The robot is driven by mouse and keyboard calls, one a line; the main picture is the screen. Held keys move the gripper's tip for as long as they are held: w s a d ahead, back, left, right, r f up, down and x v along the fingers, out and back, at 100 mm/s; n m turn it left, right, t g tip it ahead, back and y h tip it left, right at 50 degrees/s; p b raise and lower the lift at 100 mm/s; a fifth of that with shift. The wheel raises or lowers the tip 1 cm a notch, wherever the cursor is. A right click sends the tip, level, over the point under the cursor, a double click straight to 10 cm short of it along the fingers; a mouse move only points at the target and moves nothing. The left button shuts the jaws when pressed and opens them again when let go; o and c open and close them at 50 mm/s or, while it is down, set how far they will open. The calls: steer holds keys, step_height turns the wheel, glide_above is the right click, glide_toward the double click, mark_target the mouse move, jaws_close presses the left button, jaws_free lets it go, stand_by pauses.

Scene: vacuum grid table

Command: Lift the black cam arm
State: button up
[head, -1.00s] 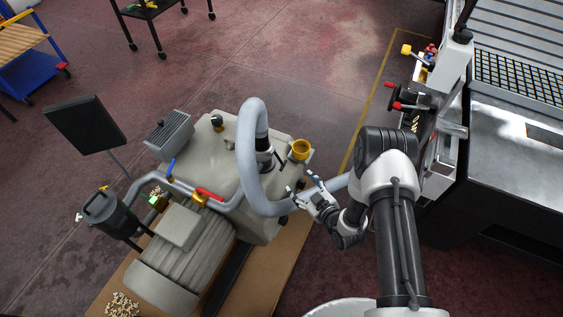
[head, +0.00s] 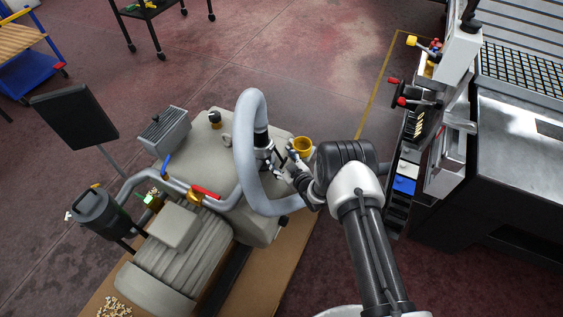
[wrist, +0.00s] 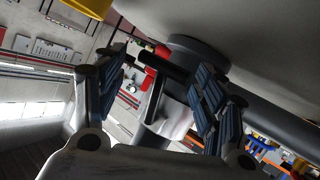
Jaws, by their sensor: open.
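The black cam arm shows in the wrist view as a slim dark lever (wrist: 154,97) between my open fingers, beside a black coupling collar (wrist: 198,52). I cannot tell whether either finger touches it. In the head view, the black coupling (head: 261,140) is at the end of a thick grey hose (head: 246,125) above the beige machine. My gripper (head: 284,158) is just right of that coupling, and it partly hides the lever there. In the wrist view, my gripper (wrist: 160,78) has its two blue-padded fingers apart, with nothing clamped.
The hose loops beside my arm. The beige pump machine (head: 190,250) fills the lower left. A large table machine (head: 500,160) stands at right. Open floor (head: 320,60) lies behind.

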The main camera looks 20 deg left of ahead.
steer(key=shift+w+a, duration=0.1)
steer(key=shift+a, duration=0.05)
jaws_close()
stand_by(0.9)
steer(key=shift+f, duration=0.1)
